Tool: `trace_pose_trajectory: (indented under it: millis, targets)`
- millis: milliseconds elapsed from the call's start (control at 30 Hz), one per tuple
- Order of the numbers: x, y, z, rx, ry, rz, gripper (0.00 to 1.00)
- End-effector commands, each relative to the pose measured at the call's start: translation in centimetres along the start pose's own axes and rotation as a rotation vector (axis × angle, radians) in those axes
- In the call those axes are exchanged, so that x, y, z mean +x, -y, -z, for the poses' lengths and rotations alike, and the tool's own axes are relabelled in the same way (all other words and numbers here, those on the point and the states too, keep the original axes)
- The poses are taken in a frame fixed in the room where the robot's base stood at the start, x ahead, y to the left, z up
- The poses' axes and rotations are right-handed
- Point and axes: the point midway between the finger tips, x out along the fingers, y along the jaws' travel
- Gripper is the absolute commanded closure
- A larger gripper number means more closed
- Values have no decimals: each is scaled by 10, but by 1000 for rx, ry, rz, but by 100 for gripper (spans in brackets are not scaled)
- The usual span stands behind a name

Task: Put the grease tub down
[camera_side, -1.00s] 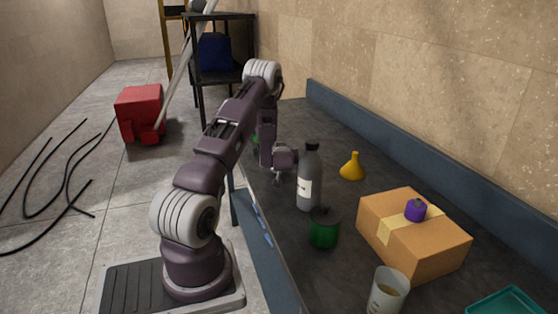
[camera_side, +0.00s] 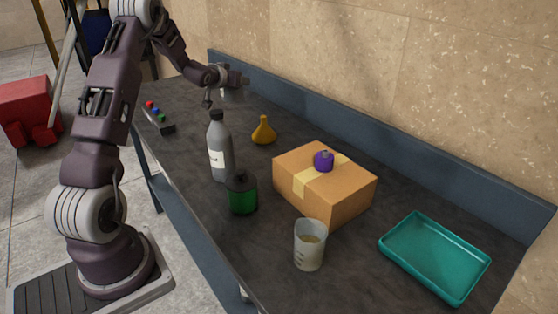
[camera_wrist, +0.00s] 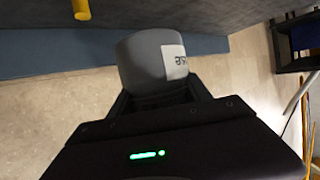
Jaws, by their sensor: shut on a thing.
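The grease tub (camera_wrist: 142,62) is a grey round tub with a white label, partly readable and upside down, in the wrist view. My gripper (camera_wrist: 160,97) is shut on it, with a dark finger at each side. In the side view my gripper (camera_side: 236,80) is above the far part of the dark workbench (camera_side: 200,240), near the blue back ledge. The tub is too small and too covered there to make out clearly. In the wrist view the tub appears in front of the blue ledge and the beige wall.
A grey bottle (camera_side: 220,152), green jar (camera_side: 242,197), yellow funnel (camera_side: 263,132) and beaker (camera_side: 309,246) stand on the bench. A carton (camera_side: 345,199) carries a purple object (camera_side: 323,161). A teal tray (camera_side: 435,258) lies at right. A button strip (camera_side: 160,117) lies at left.

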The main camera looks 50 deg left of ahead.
Motion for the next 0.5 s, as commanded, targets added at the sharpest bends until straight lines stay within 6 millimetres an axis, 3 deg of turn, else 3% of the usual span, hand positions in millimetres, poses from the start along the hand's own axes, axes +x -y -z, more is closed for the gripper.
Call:
trace_pose_trajectory:
  millis: [300, 500]
  targets:
    - [-4, -87, 13, 144, -5, -335, 100]
    - [-27, -164, -10, 296, 6, -705, 100]
